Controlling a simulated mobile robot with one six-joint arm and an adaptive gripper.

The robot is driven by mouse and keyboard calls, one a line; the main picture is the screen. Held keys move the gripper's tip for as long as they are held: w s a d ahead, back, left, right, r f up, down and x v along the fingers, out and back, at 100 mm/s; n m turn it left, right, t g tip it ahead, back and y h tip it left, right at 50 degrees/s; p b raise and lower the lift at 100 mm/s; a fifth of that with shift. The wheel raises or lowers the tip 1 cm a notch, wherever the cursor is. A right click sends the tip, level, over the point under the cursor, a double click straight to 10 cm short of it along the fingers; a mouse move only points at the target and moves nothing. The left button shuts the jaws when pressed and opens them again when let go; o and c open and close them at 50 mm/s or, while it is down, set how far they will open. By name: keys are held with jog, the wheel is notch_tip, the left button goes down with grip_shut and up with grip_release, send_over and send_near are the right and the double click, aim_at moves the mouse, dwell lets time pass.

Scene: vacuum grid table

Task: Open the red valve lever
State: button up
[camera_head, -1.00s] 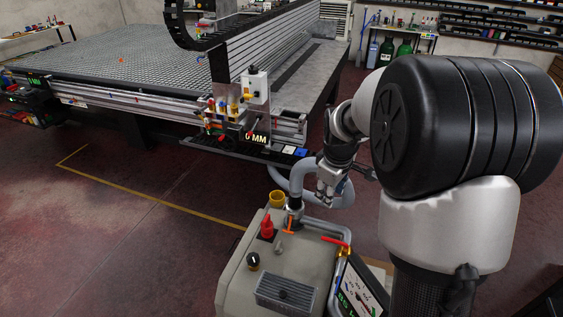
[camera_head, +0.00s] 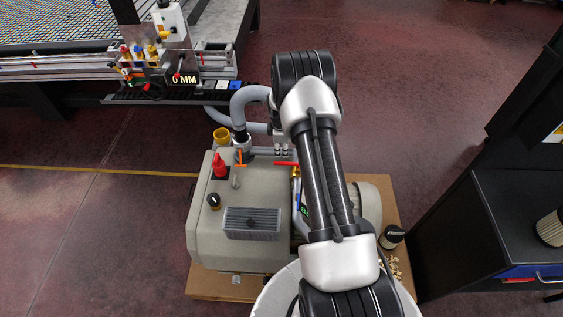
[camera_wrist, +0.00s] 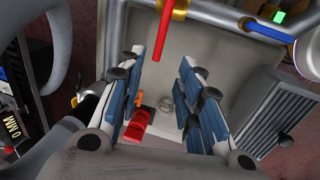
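The red valve lever (camera_head: 286,163) is a thin red bar on top of the grey pump unit (camera_head: 225,259), partly overlapped by my arm at its right end. In the wrist view the red lever (camera_wrist: 163,35) runs down from a brass fitting (camera_wrist: 174,8). My gripper (camera_wrist: 161,65) is open, its blue-padded fingers well apart on either side of the lever's free end. I cannot tell whether the fingers are level with the lever in depth. In the head view my gripper (camera_head: 281,149) is small, just behind the lever.
A grey hose (camera_head: 240,105) curves behind. A dark cabinet (camera_head: 485,230) stands at right. Open floor lies left.

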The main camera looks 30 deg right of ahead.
aim_at(282, 163)
jog(key=f+b, duration=0.1)
jog(key=f, duration=0.3)
jog(key=w+d+f, duration=0.1)
jog(key=f, duration=0.2)
jog(key=f+b, duration=0.1)
jog(key=f, duration=0.3)
jog(key=shift+w+d+f+b, duration=0.2)
jog(key=shift+w+f+b, duration=0.1)
jog(key=shift+w, duration=0.1)
jog(key=shift+c, duration=0.2)
grip_shut()
